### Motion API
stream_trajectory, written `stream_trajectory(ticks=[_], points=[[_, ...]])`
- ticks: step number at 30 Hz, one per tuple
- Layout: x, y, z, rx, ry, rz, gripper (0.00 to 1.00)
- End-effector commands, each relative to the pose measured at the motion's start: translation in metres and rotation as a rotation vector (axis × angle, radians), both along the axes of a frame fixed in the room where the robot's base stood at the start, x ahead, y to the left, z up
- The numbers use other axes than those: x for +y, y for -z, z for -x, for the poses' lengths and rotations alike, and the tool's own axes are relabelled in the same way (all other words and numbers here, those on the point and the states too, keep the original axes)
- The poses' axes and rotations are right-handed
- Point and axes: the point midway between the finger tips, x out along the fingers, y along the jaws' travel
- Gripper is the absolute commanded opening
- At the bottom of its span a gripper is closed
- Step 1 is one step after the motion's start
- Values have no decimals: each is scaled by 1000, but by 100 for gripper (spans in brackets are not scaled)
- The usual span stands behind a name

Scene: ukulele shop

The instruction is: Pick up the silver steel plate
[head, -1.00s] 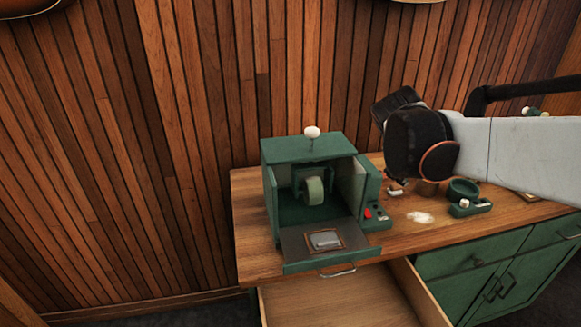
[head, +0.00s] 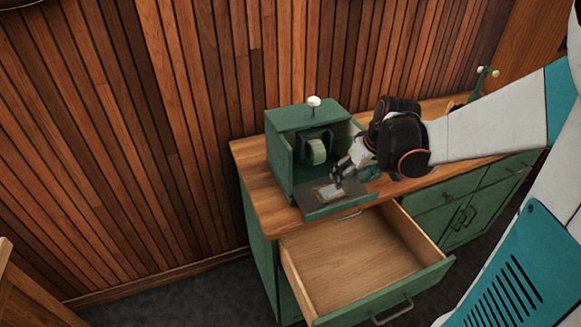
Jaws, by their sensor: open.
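The silver steel plate (head: 330,194) is a small, flat, pale rectangle. It lies in a brown frame on the dark fold-down front (head: 314,205) of the green box machine (head: 302,119). My gripper (head: 339,178) is open, with its fingers pointing down-left over the plate's right side. The fingertips are at or just above the plate; I cannot tell whether they touch it. The fingers hide a little of the plate's right edge.
A roller wheel (head: 316,151) sits inside the box, just behind the plate. The box stands on a wooden counter (head: 256,162). Below it, an empty drawer (head: 350,255) is pulled open. A wood-slat wall (head: 170,120) rises behind.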

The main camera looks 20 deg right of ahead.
Motion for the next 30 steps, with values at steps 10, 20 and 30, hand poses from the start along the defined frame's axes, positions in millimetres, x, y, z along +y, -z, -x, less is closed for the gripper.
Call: stream_trajectory(ticks=[10, 20, 30], points=[[2, 60, -24, 0, -2, 2, 73], [4, 77, -33, 0, -2, 2, 73], [8, 115, -51, 1, -2, 3, 73]])
